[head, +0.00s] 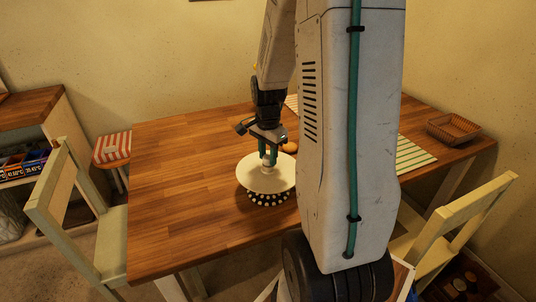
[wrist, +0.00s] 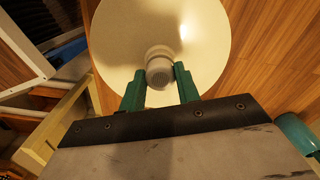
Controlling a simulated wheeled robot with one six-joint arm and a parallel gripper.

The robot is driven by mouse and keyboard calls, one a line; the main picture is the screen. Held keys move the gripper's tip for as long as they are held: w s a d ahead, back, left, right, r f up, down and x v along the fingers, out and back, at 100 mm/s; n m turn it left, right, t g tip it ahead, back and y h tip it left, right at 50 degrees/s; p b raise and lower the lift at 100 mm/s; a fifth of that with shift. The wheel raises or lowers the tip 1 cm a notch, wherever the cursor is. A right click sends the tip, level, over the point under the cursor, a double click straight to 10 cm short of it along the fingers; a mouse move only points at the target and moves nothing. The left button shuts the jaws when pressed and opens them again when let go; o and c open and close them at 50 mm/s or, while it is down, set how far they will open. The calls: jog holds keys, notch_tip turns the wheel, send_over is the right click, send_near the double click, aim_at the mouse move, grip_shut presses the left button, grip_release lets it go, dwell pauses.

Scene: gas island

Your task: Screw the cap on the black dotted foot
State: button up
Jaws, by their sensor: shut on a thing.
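A wide cream cap (head: 266,174), like a lampshade with a small knob on top, sits over the black foot with white dots (head: 268,199) on the wooden table. Only the lower part of the foot shows under the cap's rim. My gripper (head: 268,157) points down and is shut on the cap's knob. In the wrist view, the green fingers (wrist: 160,82) stand on both sides of the ridged knob (wrist: 159,68), with the cream cap disc (wrist: 125,35) beyond. The foot is hidden there. I cannot tell whether the cap's thread is engaged.
The wooden table (head: 190,160) is clear to the left. A small round orange-brown thing (head: 290,147) lies just behind the cap. A green-striped mat (head: 411,155) and a wicker basket (head: 454,129) lie to the right. Chairs stand left (head: 60,205) and right (head: 460,225).

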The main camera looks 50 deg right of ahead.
jog(key=m, duration=0.4)
dwell(0.3)
jog(key=shift+w+m, duration=0.1)
jog(key=shift+m, duration=2)
jog(key=m, duration=0.2)
jog(key=shift+m, duration=1.1)
